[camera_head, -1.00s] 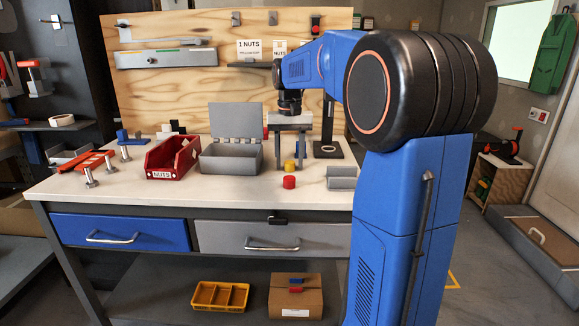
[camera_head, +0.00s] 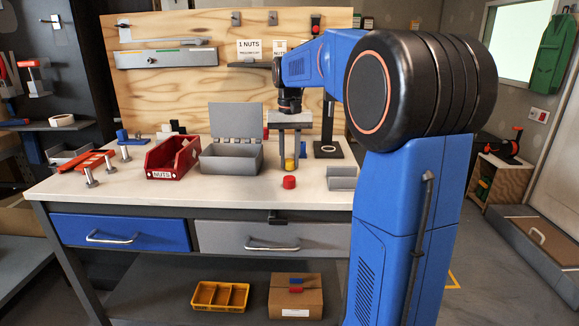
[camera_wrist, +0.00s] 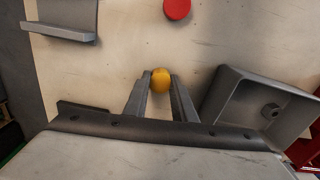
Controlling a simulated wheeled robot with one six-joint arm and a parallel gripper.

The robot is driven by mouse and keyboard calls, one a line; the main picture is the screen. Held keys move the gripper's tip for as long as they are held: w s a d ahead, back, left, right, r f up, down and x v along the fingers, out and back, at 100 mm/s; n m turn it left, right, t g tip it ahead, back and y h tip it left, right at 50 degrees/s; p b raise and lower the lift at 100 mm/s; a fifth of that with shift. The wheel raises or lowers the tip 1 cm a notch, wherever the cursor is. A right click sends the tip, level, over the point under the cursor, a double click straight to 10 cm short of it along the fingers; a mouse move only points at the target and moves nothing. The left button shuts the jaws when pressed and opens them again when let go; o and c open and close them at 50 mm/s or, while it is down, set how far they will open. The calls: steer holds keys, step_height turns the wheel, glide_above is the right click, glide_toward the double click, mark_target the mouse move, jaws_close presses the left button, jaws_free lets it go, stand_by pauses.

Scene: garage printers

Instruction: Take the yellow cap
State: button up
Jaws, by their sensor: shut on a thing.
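The yellow cap (camera_wrist: 161,80) is small and round and sits between the fingertips of my gripper (camera_wrist: 161,88) in the wrist view. In the head view the yellow cap (camera_head: 289,164) shows at the lower end of my gripper (camera_head: 289,158), close to the white tabletop. The fingers are shut on the cap. I cannot tell whether the cap touches the table. A red cap (camera_head: 289,182) stands on the table just in front, and it also shows in the wrist view (camera_wrist: 177,9).
A grey open-lidded box (camera_head: 231,160) stands left of my gripper, with a red NUTS bin (camera_head: 172,160) beyond it. A small grey holder (camera_head: 341,178) is at the right. A black stand (camera_head: 329,149) is behind. The table front (camera_head: 215,200) is clear.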

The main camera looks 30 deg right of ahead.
mark_target(290, 160)
steer(key=shift+r, duration=1.7)
